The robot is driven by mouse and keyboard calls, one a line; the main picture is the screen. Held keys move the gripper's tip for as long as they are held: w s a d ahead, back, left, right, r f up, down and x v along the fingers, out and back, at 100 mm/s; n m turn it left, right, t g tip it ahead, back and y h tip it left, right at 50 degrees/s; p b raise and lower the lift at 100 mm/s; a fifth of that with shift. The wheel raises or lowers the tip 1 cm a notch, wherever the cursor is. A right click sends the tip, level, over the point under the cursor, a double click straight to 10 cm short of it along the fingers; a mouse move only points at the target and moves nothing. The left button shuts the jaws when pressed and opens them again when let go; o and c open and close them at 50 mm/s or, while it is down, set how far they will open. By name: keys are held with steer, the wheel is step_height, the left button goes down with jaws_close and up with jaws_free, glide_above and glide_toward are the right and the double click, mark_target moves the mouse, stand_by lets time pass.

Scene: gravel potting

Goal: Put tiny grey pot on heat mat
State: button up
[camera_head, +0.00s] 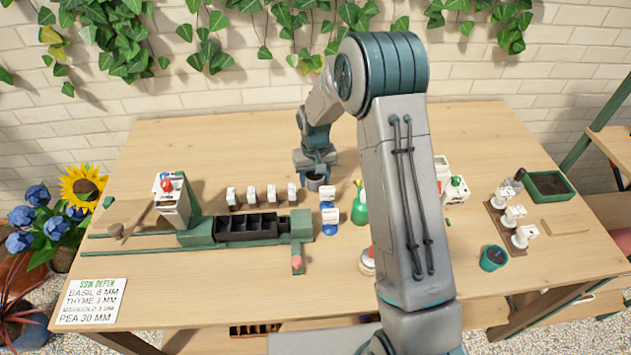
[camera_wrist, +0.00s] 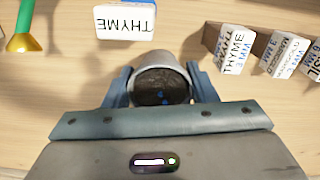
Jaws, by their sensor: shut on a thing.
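The tiny grey pot (camera_head: 313,184) hangs below my gripper (camera_head: 320,176), over the middle of the table. In the wrist view the grey pot (camera_wrist: 163,68) sits between the two fingers of my gripper (camera_wrist: 161,90), which is shut on it. Dark soil with a few blue specks shows inside the pot. I cannot make out a heat mat for certain in either view; my arm covers part of the table right of centre.
A green-ended black tray rig (camera_head: 248,228) and a row of small white tags stand left of the gripper. A blue-and-white THYME block (camera_head: 330,220) and a green bottle (camera_head: 359,204) are close by. At right are a tag rack, a soil tray (camera_head: 571,194) and a dark pot (camera_head: 494,258).

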steer(key=shift+f, duration=1.25)
steer(key=shift+f, duration=0.2)
steer(key=o, duration=1)
steer(key=shift+r, duration=0.1)
